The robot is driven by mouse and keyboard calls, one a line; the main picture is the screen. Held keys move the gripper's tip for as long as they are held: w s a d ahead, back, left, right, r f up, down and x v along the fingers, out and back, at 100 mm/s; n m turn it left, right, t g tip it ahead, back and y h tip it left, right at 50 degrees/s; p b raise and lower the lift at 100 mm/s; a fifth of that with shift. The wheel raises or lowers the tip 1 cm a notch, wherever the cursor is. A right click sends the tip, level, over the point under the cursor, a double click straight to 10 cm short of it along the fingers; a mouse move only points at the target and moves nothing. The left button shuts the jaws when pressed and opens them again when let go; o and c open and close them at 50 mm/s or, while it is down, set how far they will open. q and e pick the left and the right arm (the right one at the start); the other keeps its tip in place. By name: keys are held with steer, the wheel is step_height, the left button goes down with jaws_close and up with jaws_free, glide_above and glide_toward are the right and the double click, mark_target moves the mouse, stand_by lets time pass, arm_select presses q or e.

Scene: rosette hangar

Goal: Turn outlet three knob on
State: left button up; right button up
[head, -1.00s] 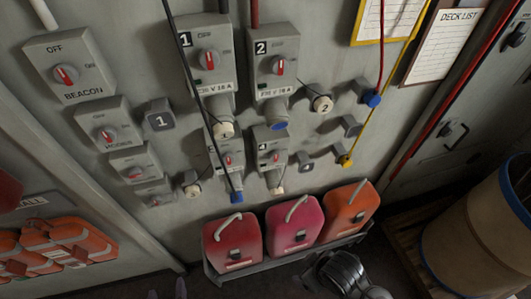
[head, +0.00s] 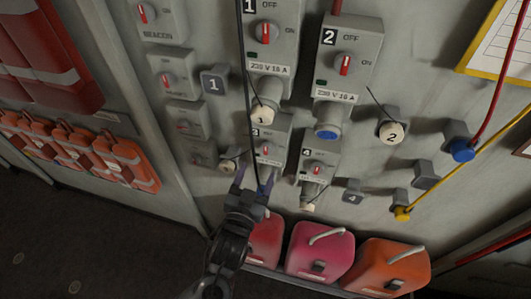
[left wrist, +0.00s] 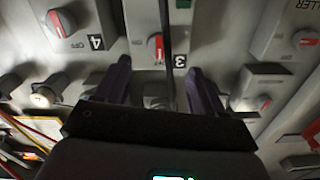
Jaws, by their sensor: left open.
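Outlet three, with its red-and-white knob (head: 266,148), is the lower left one of the outlet boxes in the head view. Its pointer stands roughly upright. In the left wrist view the empty fingers (left wrist: 160,80) stand on either side of the knob's column, apart from the knob. My right gripper is out of view.
A dark cable (head: 248,90) hangs close beside outlet three's knob. Outlet four's knob (head: 317,170) is to the right, outlet one's knob (head: 266,32) above. Small switch boxes (head: 185,118) stand left. A red can (head: 264,240) and pink can (head: 318,250) stand below.

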mark_target(266, 151)
arm_select(q)
steer(key=p+x, duration=0.1)
steer(key=x, duration=0.7)
steer(key=shift+w+d+p, duration=0.1)
steer(key=shift+w+p, duration=0.05)
steer(key=shift+p, duration=0.15)
steer(key=shift+c, duration=0.3)
steer(key=c, duration=1)
